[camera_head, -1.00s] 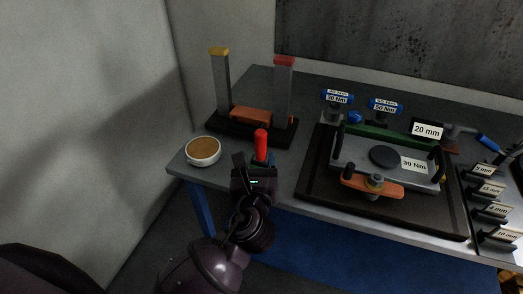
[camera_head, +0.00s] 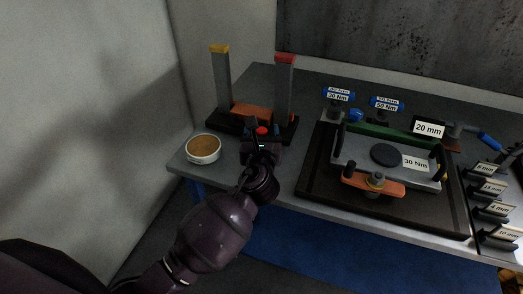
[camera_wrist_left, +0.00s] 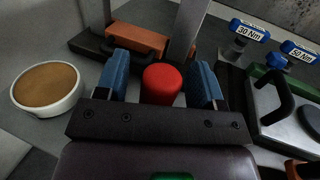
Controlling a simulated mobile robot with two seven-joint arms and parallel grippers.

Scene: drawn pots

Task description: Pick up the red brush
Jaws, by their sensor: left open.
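The red brush shows as an upright red handle with a round top (camera_wrist_left: 162,82) in the left wrist view. Only its red top (camera_head: 262,130) shows in the head view; its lower part is hidden by my gripper. My left gripper (camera_head: 262,143) is open, at the near left part of the bench. In the left wrist view its two blue-padded fingers (camera_wrist_left: 161,78) stand on either side of the red handle, with a gap visible on each side. My right gripper is in neither view.
A white bowl with a brown top (camera_head: 203,149) stands left of my gripper. Just behind are two grey posts, yellow-capped (camera_head: 220,82) and red-capped (camera_head: 284,92), on a dark base. A black tray (camera_head: 317,183) with a clamped fixture lies to the right.

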